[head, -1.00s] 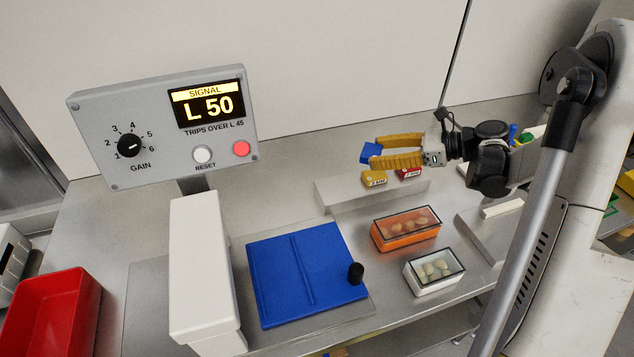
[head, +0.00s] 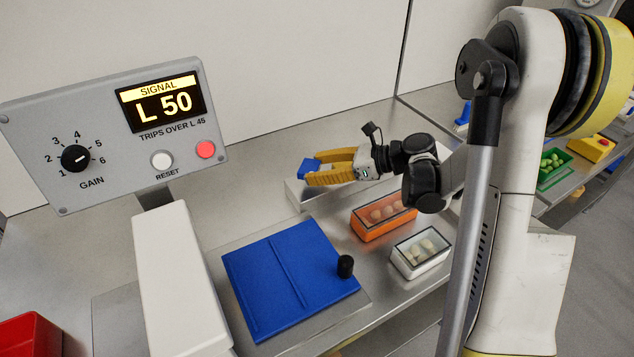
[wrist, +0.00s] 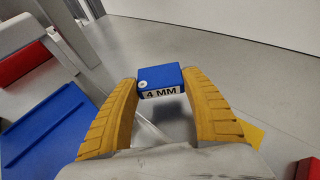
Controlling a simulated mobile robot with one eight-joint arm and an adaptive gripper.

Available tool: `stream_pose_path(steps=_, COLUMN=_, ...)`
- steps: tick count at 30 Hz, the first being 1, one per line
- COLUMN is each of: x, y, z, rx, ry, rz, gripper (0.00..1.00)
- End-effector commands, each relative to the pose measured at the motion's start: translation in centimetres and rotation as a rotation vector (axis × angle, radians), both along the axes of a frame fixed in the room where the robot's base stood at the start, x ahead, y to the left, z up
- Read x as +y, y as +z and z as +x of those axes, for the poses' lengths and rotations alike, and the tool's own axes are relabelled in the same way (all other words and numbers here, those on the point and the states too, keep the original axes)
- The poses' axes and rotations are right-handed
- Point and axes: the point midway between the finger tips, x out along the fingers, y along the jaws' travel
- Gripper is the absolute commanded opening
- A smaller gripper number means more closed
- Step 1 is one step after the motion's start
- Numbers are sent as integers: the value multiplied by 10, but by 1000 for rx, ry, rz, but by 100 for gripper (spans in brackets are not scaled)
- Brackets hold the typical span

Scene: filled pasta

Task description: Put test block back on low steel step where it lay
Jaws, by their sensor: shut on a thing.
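The blue test block (wrist: 160,80), labelled "4 MM", is between the two yellow fingers of my gripper (wrist: 160,95) in the wrist view. In the head view the block (head: 308,166) shows at the fingertips of my gripper (head: 312,172), over the left part of the low steel step (head: 300,195). My gripper is shut on the block. A dark shadow lies below the block in the wrist view. I cannot tell whether the block touches the step. The fingers hide much of the step's top in the head view.
A yellow block (wrist: 246,134) and a red block (wrist: 307,169) lie to the right in the wrist view. An orange box (head: 370,225) and a white box (head: 421,264) stand in front of the step. A blue plate (head: 270,280) and the signal unit (head: 115,135) are left.

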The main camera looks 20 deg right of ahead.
Motion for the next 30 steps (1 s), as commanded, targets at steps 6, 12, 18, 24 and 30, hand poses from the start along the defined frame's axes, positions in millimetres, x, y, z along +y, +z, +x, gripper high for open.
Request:
stream_pose_path(steps=6, x=-1, y=-35, z=0, rx=0, ry=0, rz=0, gripper=21)
stream_pose_path(steps=12, x=0, y=-36, z=0, rx=0, ry=0, rz=0, gripper=21)
stream_pose_path(steps=18, x=-1, y=-41, z=0, rx=0, ry=0, rz=0, gripper=21)
stream_pose_path(steps=24, x=-1, y=-39, z=0, rx=0, ry=0, rz=0, gripper=64)
stream_pose_path(steps=30, x=-1, y=-36, z=0, rx=0, ry=0, rz=0, gripper=64)
